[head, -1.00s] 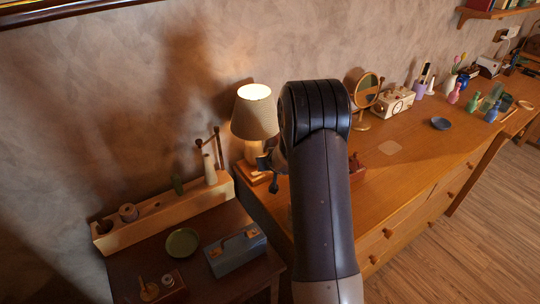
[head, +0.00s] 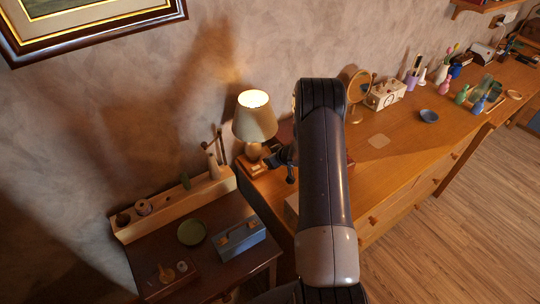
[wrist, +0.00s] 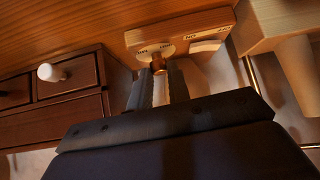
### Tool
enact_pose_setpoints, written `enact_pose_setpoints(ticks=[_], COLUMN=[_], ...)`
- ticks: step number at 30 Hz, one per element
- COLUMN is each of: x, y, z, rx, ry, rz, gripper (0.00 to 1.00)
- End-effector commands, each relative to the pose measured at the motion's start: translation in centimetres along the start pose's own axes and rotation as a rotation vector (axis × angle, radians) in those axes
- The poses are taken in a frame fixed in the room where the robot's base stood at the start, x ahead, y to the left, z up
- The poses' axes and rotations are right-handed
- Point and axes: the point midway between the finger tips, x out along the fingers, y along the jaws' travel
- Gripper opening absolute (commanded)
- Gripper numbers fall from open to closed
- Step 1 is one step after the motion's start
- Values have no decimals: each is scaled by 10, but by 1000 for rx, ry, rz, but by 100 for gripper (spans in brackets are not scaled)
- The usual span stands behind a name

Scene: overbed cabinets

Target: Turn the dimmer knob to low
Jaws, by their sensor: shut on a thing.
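The dimmer knob (wrist: 158,64) is a small brown peg on a pale round plate, on the face of a wooden block (wrist: 185,24) in the wrist view. Lettering beside the plate is too small and tilted to read surely. My gripper (wrist: 163,75) is shut on the knob, one dark finger on each side. A pale rocker switch (wrist: 205,50) sits on the block to the right of the knob. In the head view the lit table lamp (head: 254,117) stands on a wooden base, with my gripper (head: 270,160) at its right side. The knob is hidden there.
A small dark drawer box (wrist: 60,92) with a white knob is left of the fingers. A pale wooden piece (wrist: 290,60) is close on the right. In the head view, a blue box (head: 238,240) and a green dish (head: 191,232) sit on the lower table.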

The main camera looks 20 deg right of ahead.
Motion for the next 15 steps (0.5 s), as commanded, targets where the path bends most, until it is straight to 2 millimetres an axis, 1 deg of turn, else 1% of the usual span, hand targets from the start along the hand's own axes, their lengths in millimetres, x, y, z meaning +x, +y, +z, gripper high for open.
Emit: enact_pose_setpoints(ticks=[1, 15], x=[-1, -1], y=[2, 4], z=[-4, -4], rx=[-14, -99], ry=[7, 5], rz=[-12, -96], gripper=[0, 0])
